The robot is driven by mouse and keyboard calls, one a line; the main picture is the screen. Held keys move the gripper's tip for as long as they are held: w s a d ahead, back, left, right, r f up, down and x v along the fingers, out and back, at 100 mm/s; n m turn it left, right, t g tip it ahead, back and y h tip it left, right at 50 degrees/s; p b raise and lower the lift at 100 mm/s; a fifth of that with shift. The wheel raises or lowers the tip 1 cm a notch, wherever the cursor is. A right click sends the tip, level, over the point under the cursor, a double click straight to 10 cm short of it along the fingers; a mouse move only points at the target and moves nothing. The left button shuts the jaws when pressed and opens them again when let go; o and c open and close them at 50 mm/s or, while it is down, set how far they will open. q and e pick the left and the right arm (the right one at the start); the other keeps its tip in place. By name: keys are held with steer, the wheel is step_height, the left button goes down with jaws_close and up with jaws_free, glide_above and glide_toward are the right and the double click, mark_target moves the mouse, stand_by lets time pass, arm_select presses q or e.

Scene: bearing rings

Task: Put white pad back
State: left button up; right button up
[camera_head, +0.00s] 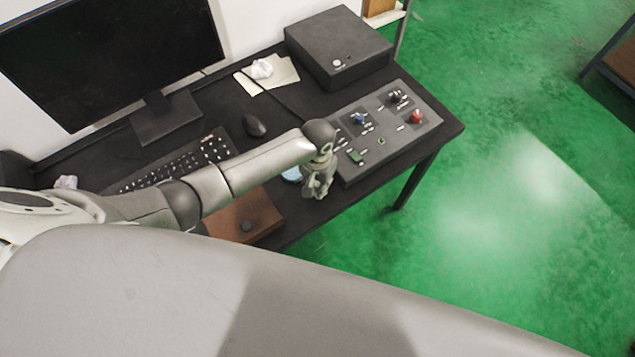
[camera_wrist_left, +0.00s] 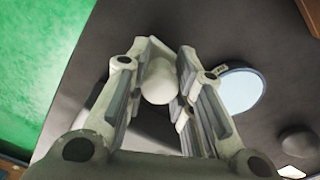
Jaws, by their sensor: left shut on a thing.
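My left gripper (camera_head: 318,188) hangs over the front part of the dark desk, just left of the control panel. In the left wrist view its fingers (camera_wrist_left: 160,88) are shut on a white rounded piece, which I take to be the white pad (camera_wrist_left: 158,82). Its lower part is hidden by the fingers, and in the head view I cannot make it out. A pale blue round disc with a dark rim (camera_wrist_left: 240,91) lies on the desk beside the gripper. It shows in the head view (camera_head: 291,174), partly covered by my arm. My right gripper is not in view.
The control panel (camera_head: 386,128) with knobs and switches is right of the gripper. A brown board (camera_head: 232,217) lies at the desk's front edge. A keyboard (camera_head: 165,177), mouse (camera_head: 255,126), monitor (camera_head: 110,60) and dark box (camera_head: 338,50) stand farther back. Green floor is beyond the desk.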

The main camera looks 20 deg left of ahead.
mark_target(317, 183)
arm_select(q)
steer(key=shift+f, duration=0.1)
steer(key=o, duration=1)
steer(key=shift+c, duration=0.2)
step_height(317, 183, up, 12)
